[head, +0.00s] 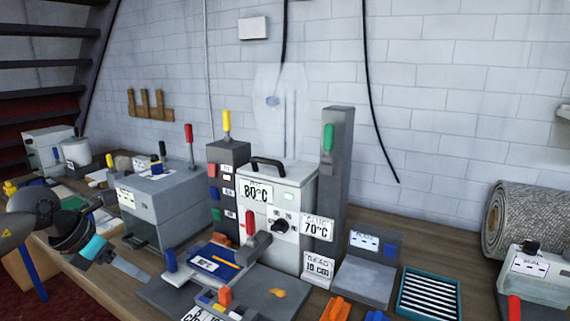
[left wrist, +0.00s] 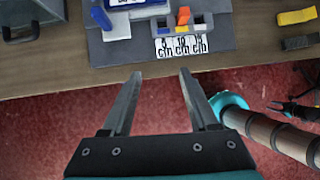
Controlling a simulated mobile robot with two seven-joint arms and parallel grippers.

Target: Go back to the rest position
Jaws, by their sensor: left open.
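My left gripper (head: 128,267) is in the lower left of the head view, in front of the bench near a grey box machine. In the left wrist view my left gripper (left wrist: 158,82) has its two fingers apart with nothing between them. Its fingertips are at the bench's front edge in that view, below a grey fixture plate (left wrist: 215,35) with number labels. My right gripper does not show clearly in either view.
The bench (left wrist: 50,82) carries a grey machine (head: 165,205), an 80°C unit (head: 290,235), a dark post (head: 337,170), a slotted tray (head: 429,291) and a rolled rug (head: 530,222). Red floor (left wrist: 40,130) lies open in front of the bench.

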